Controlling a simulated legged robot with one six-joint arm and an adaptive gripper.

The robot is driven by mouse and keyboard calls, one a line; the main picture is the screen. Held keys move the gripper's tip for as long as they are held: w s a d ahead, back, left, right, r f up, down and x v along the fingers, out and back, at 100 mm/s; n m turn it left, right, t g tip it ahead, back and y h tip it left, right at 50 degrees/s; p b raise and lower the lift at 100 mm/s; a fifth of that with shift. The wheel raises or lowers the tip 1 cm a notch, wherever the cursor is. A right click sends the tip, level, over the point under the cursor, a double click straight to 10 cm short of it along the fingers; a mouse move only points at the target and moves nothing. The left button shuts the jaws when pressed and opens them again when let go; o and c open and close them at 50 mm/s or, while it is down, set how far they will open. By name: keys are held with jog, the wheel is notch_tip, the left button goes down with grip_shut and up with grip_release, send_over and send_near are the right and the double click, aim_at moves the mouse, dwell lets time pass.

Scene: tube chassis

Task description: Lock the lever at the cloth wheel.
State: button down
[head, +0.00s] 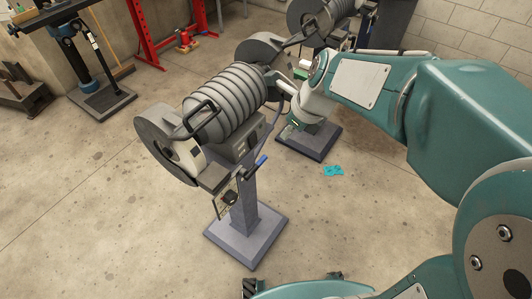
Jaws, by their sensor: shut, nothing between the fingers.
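A grey grinding machine (228,108) with a ribbed round body stands on a pedestal in the middle of the head view. A wheel guard (160,135) is at its near left end. Another guarded wheel (258,48) is at its far right end. Which is the cloth wheel I cannot tell. A thin lever with a blue grip (261,160) sticks out at the near right side of the machine. My arm reaches in from the right, and my gripper (273,78) is shut beside the machine's far end. Its fingertips are small and partly hidden.
The machine's square foot (246,238) stands on the concrete floor. A second pedestal foot (308,140) is behind it, and another machine (318,14) is at the top. A blue cloth (333,170) lies on the floor.

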aim_at(263, 160)
jog(key=x, duration=1.3)
jog(key=shift+s+a, duration=0.1)
jog(key=shift+a, duration=0.15)
jog(key=shift+w+a+f, duration=0.2)
jog(key=shift+a+f, duration=0.15)
jog(key=shift+f, duration=0.2)
jog(key=shift+d, duration=0.15)
jog(key=shift+w+f+g, duration=0.1)
jog(key=shift+f+g, duration=0.1)
jog(key=shift+g, duration=0.1)
notch_tip(263, 160, down, 8)
jog(key=s+a+m+g+y, duration=0.2)
jog(key=m+g+y, duration=0.1)
jog(key=g+y, duration=0.6)
jog(key=shift+s+m+g+y, duration=0.3)
jog(key=shift+s+g+y, duration=0.1)
jog(key=shift+y, duration=0.1)
jog(key=shift+s+f, duration=0.1)
jog(key=shift+f, duration=0.05)
